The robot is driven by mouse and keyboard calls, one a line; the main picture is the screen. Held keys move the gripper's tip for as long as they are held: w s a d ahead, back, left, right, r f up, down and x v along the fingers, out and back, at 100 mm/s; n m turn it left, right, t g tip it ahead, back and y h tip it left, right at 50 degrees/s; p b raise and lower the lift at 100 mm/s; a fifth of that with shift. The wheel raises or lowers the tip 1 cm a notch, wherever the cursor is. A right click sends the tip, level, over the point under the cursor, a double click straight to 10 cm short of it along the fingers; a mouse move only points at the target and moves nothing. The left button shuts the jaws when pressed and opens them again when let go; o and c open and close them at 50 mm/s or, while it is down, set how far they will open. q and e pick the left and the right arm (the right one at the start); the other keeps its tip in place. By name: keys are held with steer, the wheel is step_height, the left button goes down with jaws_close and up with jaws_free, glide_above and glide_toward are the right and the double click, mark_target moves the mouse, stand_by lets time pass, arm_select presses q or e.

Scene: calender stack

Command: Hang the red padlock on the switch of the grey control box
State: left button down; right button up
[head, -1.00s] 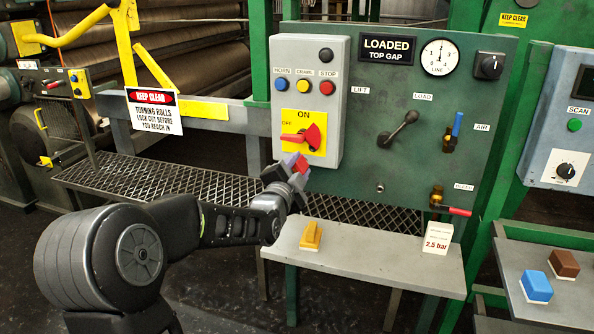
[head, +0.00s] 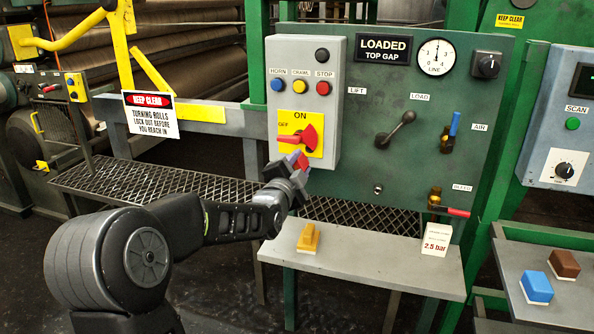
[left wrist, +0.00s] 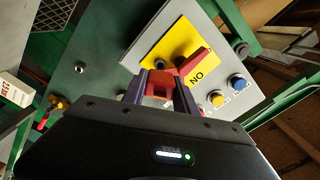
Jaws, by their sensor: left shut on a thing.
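The grey control box (head: 333,70) is mounted on the green panel. It carries a yellow plate (head: 316,119) with a red rotary switch (head: 305,136), whose handle points left toward OFF. My left gripper (head: 293,164) is just below the switch, in front of the box's lower edge. It is shut on the red padlock (head: 302,168), which also shows between the two purple-grey fingers in the left wrist view (left wrist: 160,84). There the padlock appears close to the switch (left wrist: 192,66); I cannot tell whether they touch. The shackle is hard to make out. My right gripper is not in view.
A grey shelf (head: 372,262) below holds a yellow block (head: 309,238) and a white 2.5 bar card (head: 437,239). A lever (head: 396,130) and valves sit right of the box. A mesh guard (head: 150,180) runs behind my left arm.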

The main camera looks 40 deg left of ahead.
arm_select(q)
steer(key=shift+x, duration=0.95)
steer(key=c, duration=1.5)
jaws_free()
steer(key=shift+c, duration=0.2)
jaws_close()
steer(key=shift+b, duration=0.45)
